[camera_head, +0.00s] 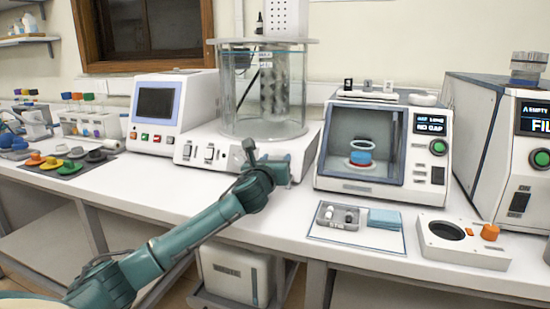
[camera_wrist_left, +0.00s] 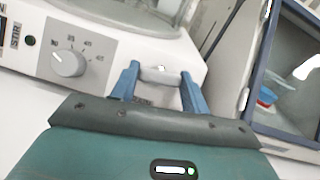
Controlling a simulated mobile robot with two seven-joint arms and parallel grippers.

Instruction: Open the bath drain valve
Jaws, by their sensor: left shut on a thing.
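The bath is a clear glass cylinder (camera_head: 290,100) on a white base with switches on its front. My left gripper (camera_head: 281,168) is at the right part of the base front, and its fingertips are hard to make out in the head view. In the left wrist view, the two blue fingers of my left gripper (camera_wrist_left: 160,86) stand on either side of a small pale drain valve handle (camera_wrist_left: 156,74) on the base and are shut on it. The valve's turned position cannot be told. My right gripper is not in view.
A dial knob (camera_wrist_left: 68,63) is left of the valve in the left wrist view. A white test cabinet (camera_head: 365,187) with a blue cup stands close on the right. A tray mat (camera_head: 380,243) and a white box with an orange knob (camera_head: 490,231) lie in front of it.

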